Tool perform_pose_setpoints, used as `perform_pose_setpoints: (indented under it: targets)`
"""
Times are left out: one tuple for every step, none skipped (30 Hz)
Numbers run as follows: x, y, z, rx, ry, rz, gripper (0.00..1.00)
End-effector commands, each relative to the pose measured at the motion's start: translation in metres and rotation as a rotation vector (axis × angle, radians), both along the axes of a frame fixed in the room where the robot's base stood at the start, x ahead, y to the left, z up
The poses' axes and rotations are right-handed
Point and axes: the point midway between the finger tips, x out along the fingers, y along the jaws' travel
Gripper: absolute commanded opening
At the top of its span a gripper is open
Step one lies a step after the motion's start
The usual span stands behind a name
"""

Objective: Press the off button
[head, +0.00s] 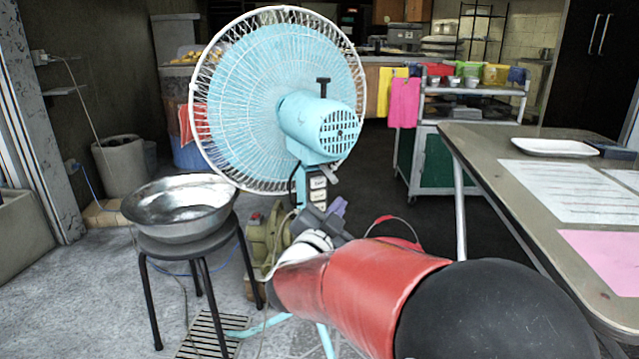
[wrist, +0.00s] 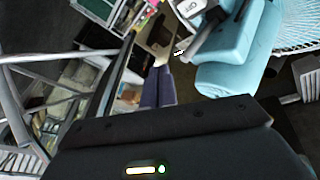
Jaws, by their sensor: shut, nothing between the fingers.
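A light blue standing fan (head: 320,125) with a white round cage faces away from me. Its control panel (head: 317,190) on the column carries a vertical row of pale buttons. I cannot read which one is the off button. In the wrist view the fan's blue body (wrist: 240,50) is at the upper right, with pale buttons (wrist: 189,7) at the top edge. My gripper (head: 338,207) is just right of and slightly below the panel. Its purple fingers (wrist: 163,68) are shut and empty. They appear apart from the buttons, though the exact gap is hard to judge.
A metal bowl (head: 180,207) sits on a dark stool (head: 187,250) left of the fan. A table (head: 480,150) with papers and a white tray (head: 556,147) is at the right. A trolley (head: 470,120) stands behind. Cables hang near the fan's column.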

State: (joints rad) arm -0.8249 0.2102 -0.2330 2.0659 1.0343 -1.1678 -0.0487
Motion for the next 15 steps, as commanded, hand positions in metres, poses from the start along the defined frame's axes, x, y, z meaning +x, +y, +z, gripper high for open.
perform_pose_setpoints:
  targets:
    - [0.006, 0.003, 0.001, -0.003, 0.001, -0.001, 0.0]
    - [0.009, 0.005, 0.001, -0.002, 0.001, -0.001, 0.0]
    - [0.014, 0.007, 0.001, -0.002, 0.002, -0.001, 0.0]
    - [0.018, 0.009, 0.001, -0.003, 0.002, 0.0, 0.0]
    - [0.022, 0.011, 0.001, -0.003, 0.002, 0.0, 0.0]
    - [0.028, 0.014, 0.002, -0.003, 0.001, 0.0, 0.0]
    - [0.032, 0.016, 0.002, -0.003, 0.001, 0.0, 0.0]
    - [0.036, 0.018, 0.001, -0.003, 0.001, 0.0, 0.0]
    - [0.04, 0.02, 0.001, -0.002, 0.001, 0.0, 0.0]
    - [0.044, 0.022, 0.001, -0.002, 0.001, 0.0, 0.0]
    - [0.047, 0.024, 0.001, -0.002, 0.001, 0.0, 0.0]
    - [0.051, 0.026, 0.0, 0.0, 0.002, 0.0, 0.0]
    - [0.054, 0.027, 0.001, 0.0, 0.002, 0.0, 0.0]
    - [0.057, 0.029, 0.0, -0.001, 0.002, 0.0, 0.0]
    - [0.06, 0.03, 0.0, 0.0, 0.002, 0.0, 0.0]
